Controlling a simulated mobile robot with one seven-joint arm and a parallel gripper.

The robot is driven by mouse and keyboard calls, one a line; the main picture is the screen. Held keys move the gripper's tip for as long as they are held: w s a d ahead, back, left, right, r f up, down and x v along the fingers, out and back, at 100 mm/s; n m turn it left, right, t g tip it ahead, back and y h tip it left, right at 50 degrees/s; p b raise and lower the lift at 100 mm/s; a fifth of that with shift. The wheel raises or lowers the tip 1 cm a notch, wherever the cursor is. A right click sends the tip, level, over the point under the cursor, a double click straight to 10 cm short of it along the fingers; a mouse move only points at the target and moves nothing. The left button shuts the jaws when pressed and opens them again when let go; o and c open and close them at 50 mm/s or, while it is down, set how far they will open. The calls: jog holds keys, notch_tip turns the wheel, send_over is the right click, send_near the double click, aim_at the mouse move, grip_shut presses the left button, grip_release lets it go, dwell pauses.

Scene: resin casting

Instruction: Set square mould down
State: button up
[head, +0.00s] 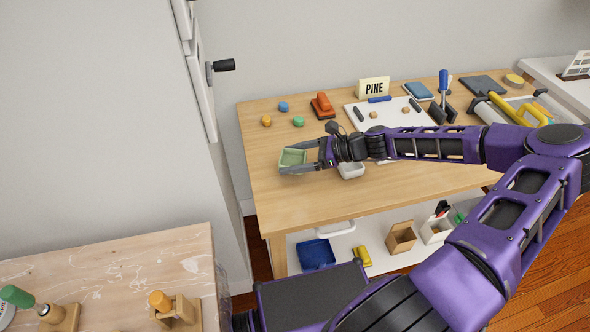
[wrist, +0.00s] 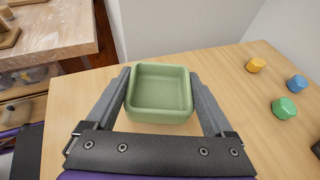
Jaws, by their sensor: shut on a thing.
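The square mould (wrist: 160,113) is a light green, open-topped tray with rounded corners, and it looks empty. In the head view the mould (head: 292,157) is over the left part of the wooden table. My gripper (head: 305,156) is shut on it. In the wrist view the two grey fingers of my gripper (wrist: 160,100) press on its left and right sides. The mould is upright and roughly level. I cannot tell whether its base touches the table or is slightly above it.
The wooden table (head: 290,205) is bare in front of the mould. Yellow (head: 266,121), blue (head: 283,106) and green (head: 298,121) caps stand behind it. A white container (head: 351,170) is just right, under my wrist. A PINE sign (head: 373,88) stands at the back.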

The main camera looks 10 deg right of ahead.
jog(key=shift+f+b, duration=0.3)
jog(key=shift+f, duration=1.65)
jog(key=shift+f, duration=0.15)
jog(key=o, duration=1.1)
jog(key=p+v, duration=0.1)
jog(key=v, duration=1.1)
jog(key=shift+s+a, duration=0.1)
